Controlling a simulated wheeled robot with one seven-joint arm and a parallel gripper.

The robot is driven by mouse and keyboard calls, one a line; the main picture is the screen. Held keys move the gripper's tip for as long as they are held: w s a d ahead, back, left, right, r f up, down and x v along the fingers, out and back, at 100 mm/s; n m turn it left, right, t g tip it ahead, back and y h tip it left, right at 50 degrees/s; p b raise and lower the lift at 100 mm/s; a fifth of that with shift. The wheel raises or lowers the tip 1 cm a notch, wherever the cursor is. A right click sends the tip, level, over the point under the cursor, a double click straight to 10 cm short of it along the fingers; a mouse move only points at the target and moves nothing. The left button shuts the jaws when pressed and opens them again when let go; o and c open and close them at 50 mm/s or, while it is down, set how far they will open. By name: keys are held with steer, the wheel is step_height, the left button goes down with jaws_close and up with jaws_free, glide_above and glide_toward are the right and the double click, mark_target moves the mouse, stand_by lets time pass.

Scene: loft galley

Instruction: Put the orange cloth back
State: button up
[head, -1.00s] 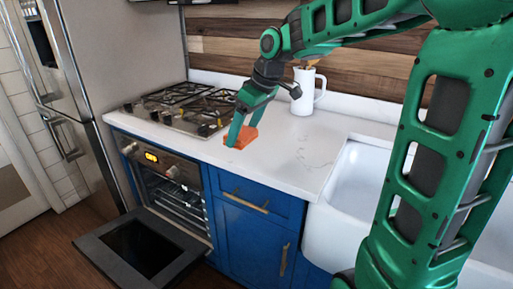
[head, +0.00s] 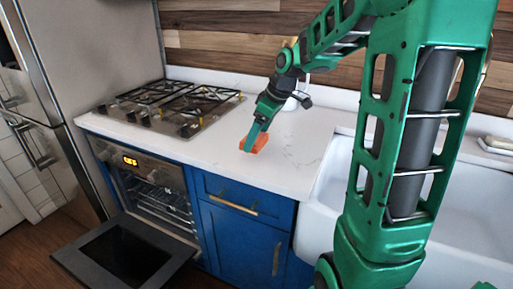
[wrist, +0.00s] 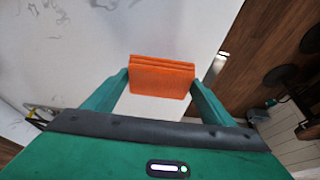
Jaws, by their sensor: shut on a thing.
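The orange cloth (head: 256,144) is a small folded block at my gripper's fingertips, over the white counter (head: 285,165) between the stove and the sink. In the wrist view the folded orange cloth (wrist: 161,77) sits between the two green fingers. My gripper (head: 253,140) is shut on it and points downward; it also shows in the wrist view (wrist: 160,85). I cannot tell whether the cloth touches the counter.
A gas stove (head: 172,105) is at the left. Below it the oven door (head: 125,255) hangs open. The white sink (head: 325,205) is at the right, partly behind my arm. A white pitcher (head: 291,103) is mostly hidden behind my arm. The counter's front middle is clear.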

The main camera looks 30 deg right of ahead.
steer(key=shift+d+f, duration=0.2)
steer(key=shift+f, duration=1.95)
steer(key=o, duration=0.9)
steer(key=shift+f, duration=0.1)
steer(key=v, duration=1.2)
steer(key=s+f+m+g, duration=0.1)
steer(key=s+f+m, duration=0.2)
steer(key=s, duration=0.6)
steer(key=s+f+m+g+h, duration=0.1)
steer(key=s+f+m, duration=0.2)
steer(key=s, duration=0.6)
steer(key=s+f+m+g+h, duration=0.1)
steer(key=s+f+m, duration=0.2)
steer(key=s+m, duration=0.4)
steer(key=shift+s+a+f+g, duration=0.1)
steer(key=shift+s+f+g, duration=0.1)
steer(key=shift+s, duration=0.45)
steer(key=shift+s+a+f+g, duration=0.15)
steer(key=shift+s+g, duration=0.05)
steer(key=shift+s, duration=0.45)
